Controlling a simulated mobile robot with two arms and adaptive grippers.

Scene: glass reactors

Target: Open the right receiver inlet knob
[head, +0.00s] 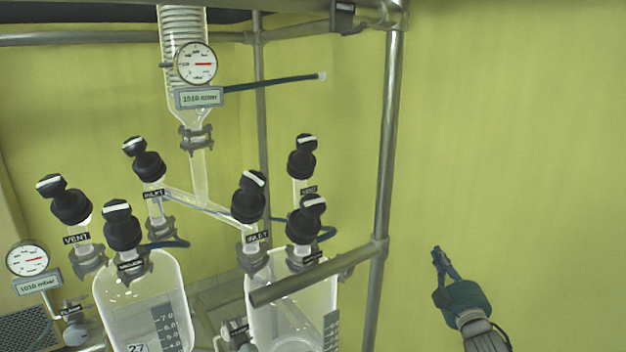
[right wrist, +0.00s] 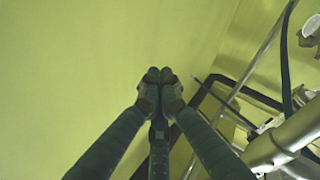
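The right receiver (head: 262,310) is a clear glass vessel low in the middle of the head view. Its inlet knob (head: 250,202) is black with a white bar on top and stands above the INLET label (head: 258,237), where the slanting glass tube comes in. I cannot tell from the bar whether the valve is open or shut. My right gripper (head: 438,254) is well to the right of the knob, beyond the steel post, touching nothing. In the right wrist view its fingertips (right wrist: 159,76) are together with nothing between them. My left gripper is not in view.
A steel post (head: 388,150) stands between my right gripper and the glassware. A horizontal bar (head: 315,278) juts out in front of the right receiver. Another black knob (head: 305,225) stands close right of the inlet knob. The space by the yellow wall (head: 510,130) is free.

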